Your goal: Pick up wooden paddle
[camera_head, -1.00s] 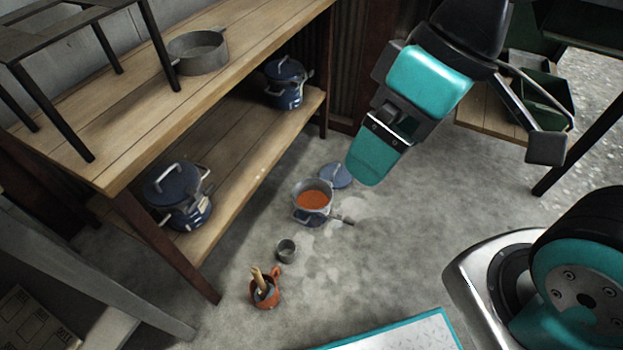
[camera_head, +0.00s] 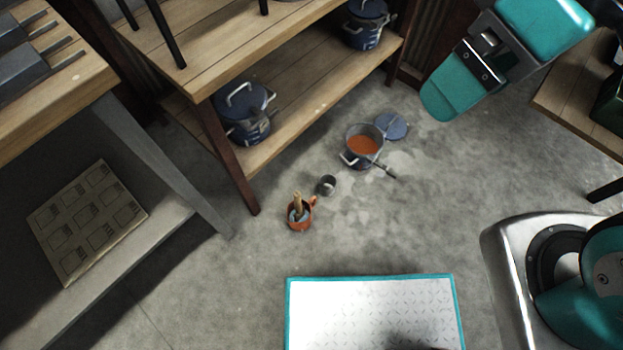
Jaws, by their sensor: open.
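A light wooden handle (camera_head: 297,200), which looks like the wooden paddle, sticks up out of a small orange mug (camera_head: 300,221) on the concrete floor. Its lower end is hidden inside the mug, next to a grey-blue item. My gripper (camera_head: 446,103) hangs at the upper right, well to the right of the mug and apart from it. It is open and holds nothing visible; I see its teal finger from the side.
A small grey cup (camera_head: 327,186), a pot of orange-red contents (camera_head: 354,161) and a blue lid (camera_head: 392,127) sit beyond the mug. A two-level wooden shelf (camera_head: 297,112) stands behind at left. A grey-framed bench (camera_head: 166,160) stands far left. Floor right of the mug is clear.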

